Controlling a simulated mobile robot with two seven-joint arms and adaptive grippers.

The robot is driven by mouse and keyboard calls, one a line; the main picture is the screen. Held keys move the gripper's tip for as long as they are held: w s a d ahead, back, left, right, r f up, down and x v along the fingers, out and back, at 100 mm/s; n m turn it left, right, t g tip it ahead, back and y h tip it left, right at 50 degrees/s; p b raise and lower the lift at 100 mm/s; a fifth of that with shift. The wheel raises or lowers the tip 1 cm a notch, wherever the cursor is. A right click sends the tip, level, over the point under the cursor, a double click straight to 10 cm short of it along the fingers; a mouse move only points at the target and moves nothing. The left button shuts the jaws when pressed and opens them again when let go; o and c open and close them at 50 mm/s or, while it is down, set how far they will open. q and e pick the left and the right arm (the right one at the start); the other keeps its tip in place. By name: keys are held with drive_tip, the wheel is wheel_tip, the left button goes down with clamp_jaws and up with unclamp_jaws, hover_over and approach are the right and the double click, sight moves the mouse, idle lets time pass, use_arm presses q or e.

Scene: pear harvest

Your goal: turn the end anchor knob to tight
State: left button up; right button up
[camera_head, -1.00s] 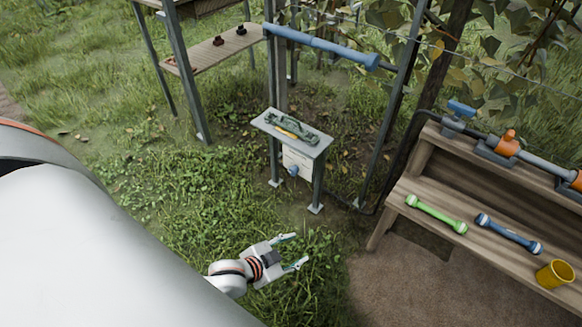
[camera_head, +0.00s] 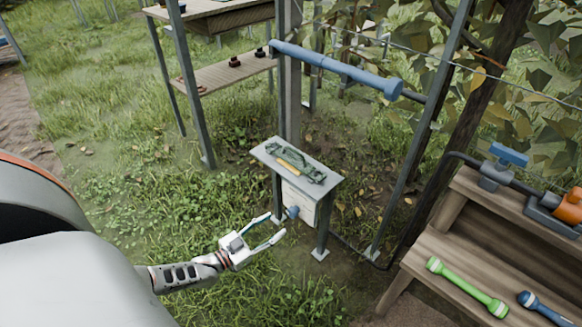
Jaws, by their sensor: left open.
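A small blue knob (camera_head: 292,212) sticks out from the front of a white panel (camera_head: 303,200) under a small grey stand (camera_head: 330,182); I take it to be the end anchor knob. My left gripper (camera_head: 276,226) is open, its two fingers spread and pointing toward the knob from the lower left. In this view the fingertips are just short of the knob, and I cannot tell whether they touch it. No marking on the knob can be read. My right gripper is not in view.
A green tool (camera_head: 290,160) and a yellow piece lie on the stand's top. A blue tube (camera_head: 335,66) runs above it. A wooden bench (camera_head: 440,250) on the right holds a green bar (camera_head: 467,287) and a blue bar (camera_head: 545,307). Grass lies open at left.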

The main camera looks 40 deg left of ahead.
sight(290, 214)
use_arm(q)
drive_tip(key=w, duration=0.3)
drive_tip(key=shift+w+d+b, duration=0.15)
drive_tip(key=shift+d+b, duration=0.15)
drive_tip(key=shift+b, duration=0.05)
drive_tip(key=w, duration=0.3)
drive_tip(key=shift+w+d+b, duration=0.1)
drive_tip(key=shift+d+b, duration=0.15)
drive_tip(key=shift+b, duration=0.05)
drive_tip(key=shift+w+d+r, duration=0.1)
drive_tip(key=shift+w, duration=0.35)
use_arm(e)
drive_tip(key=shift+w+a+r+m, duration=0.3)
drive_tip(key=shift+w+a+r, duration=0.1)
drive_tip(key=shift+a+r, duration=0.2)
use_arm(q)
drive_tip(key=c, duration=1.1)
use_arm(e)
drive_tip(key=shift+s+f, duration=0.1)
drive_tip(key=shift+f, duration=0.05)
